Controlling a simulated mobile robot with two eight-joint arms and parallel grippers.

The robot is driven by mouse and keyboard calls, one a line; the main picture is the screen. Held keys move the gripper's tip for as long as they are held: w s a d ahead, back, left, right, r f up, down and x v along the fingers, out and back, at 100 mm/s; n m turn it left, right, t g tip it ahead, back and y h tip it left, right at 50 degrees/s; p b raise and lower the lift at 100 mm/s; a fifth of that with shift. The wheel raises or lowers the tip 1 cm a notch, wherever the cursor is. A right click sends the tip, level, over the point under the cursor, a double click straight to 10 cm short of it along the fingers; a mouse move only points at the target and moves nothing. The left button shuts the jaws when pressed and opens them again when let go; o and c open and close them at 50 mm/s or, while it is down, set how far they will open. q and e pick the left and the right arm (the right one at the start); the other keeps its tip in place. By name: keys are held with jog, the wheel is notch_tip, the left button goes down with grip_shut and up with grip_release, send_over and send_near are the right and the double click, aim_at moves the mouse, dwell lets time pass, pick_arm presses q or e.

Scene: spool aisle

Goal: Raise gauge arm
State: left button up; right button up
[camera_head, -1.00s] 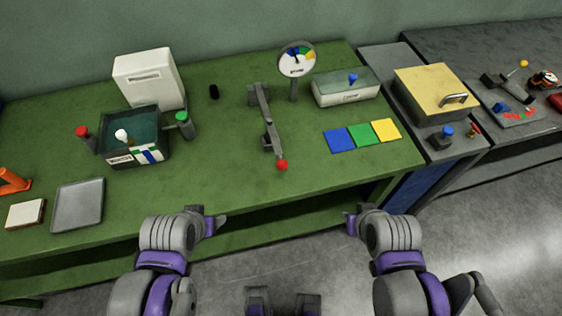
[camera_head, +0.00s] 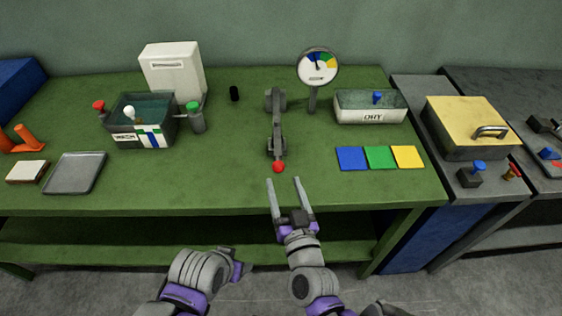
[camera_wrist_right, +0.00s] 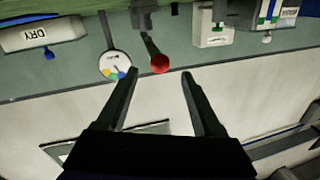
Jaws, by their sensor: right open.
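The gauge arm (camera_head: 277,128) is a grey lever on the green bench. It lies low, pointing toward me from its pivot, with a red ball (camera_head: 278,167) at its near end. A round gauge (camera_head: 318,68) with blue, green and yellow sectors stands on a post to its right. My right gripper (camera_head: 284,181) is open and empty, with its fingertips just in front of the red ball. In the right wrist view the ball (camera_wrist_right: 160,63) appears between the two fingertips (camera_wrist_right: 160,74), apart from both. My left gripper (camera_head: 238,266) is low at the front; its fingers are unclear.
Blue, green and yellow squares (camera_head: 379,158) lie right of the lever. Behind them is a white box (camera_head: 370,115) with a blue knob. A dark bin (camera_head: 143,139) and grey tray (camera_head: 75,173) are at left. The bench around the lever is clear.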

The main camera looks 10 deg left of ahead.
aim_at(276, 157)
jog(key=x, duration=0.9)
jog(key=shift+w+a+b, duration=0.15)
jog(key=shift+w+b, duration=0.1)
jog(key=shift+b, duration=0.15)
jog(key=c, duration=1)
grip_shut()
